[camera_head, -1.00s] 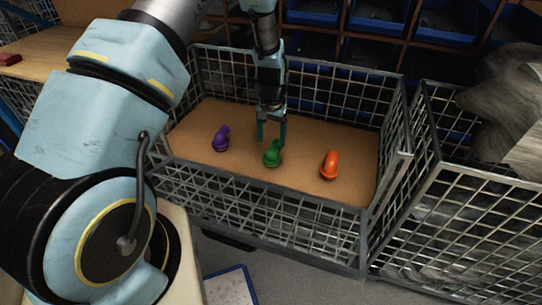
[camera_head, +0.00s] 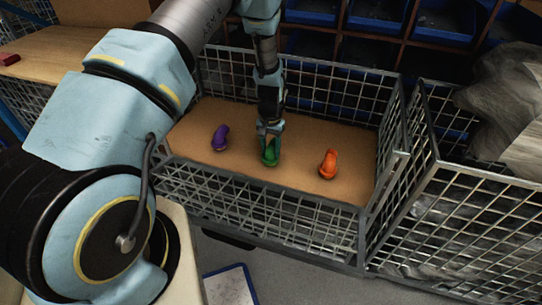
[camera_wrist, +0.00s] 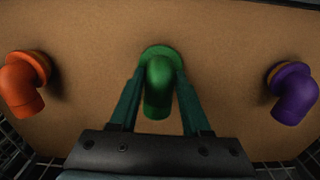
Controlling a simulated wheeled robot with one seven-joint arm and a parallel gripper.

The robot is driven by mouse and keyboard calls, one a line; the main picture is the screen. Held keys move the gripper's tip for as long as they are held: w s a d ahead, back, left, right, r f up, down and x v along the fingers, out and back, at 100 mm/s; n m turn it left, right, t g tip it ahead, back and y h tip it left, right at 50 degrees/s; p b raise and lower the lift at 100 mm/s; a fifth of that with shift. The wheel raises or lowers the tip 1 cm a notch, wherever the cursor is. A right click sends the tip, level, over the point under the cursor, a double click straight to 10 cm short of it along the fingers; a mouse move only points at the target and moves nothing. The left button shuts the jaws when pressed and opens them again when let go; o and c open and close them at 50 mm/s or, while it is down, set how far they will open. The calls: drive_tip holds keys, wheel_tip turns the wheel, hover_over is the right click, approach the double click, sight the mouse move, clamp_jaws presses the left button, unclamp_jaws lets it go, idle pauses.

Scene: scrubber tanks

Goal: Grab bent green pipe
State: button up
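The bent green pipe (camera_head: 269,157) stands on the brown floor of the wire basket, between two other pipes. In the wrist view the green pipe (camera_wrist: 158,85) lies between the two fingers of my gripper (camera_wrist: 160,100). In the head view my gripper (camera_head: 270,143) is down at the green pipe and partly hides it. The fingers are open, one on each side of the pipe. In the wrist view a small gap shows between the pipe and each finger.
A purple bent pipe (camera_head: 220,138) stands to the left and an orange bent pipe (camera_head: 328,163) to the right in the head view. Wire walls (camera_head: 262,212) surround the basket. A second wire basket (camera_head: 450,225) holding grey wrapped material (camera_head: 505,95) adjoins on the right.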

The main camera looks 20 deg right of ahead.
clamp_jaws()
